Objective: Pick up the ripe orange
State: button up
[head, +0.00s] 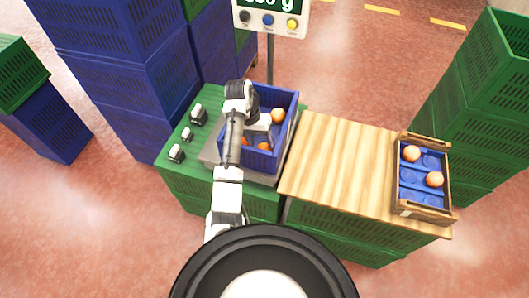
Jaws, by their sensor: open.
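A blue crate (287,103) stands on a scale on the green crate table. Inside it, an orange (278,115) shows at the right, and more orange fruit (263,145) shows low at the front, partly hidden by my arm. My gripper (266,126) is over the inside of this crate, open, seen from above; its fingertips are hard to make out. A wooden tray (427,215) with blue cup inserts, at the right, holds an orange (411,153) at its back left and another orange (434,179) at its right. I cannot tell ripeness from colour at this size.
A scale display (271,18) on a pole stands behind the blue crate. Several small black-and-white items (176,153) lie left of it. The wooden board (335,160) between crate and tray is clear. Stacked blue crates (115,75) and green crates (490,100) flank the place.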

aim_at(262, 146)
jog(key=shift+p+x, duration=0.45)
jog(key=shift+x, duration=1.4)
jog(key=c, duration=0.7)
jog(key=shift+o, duration=0.2)
jog(key=shift+r, duration=0.15)
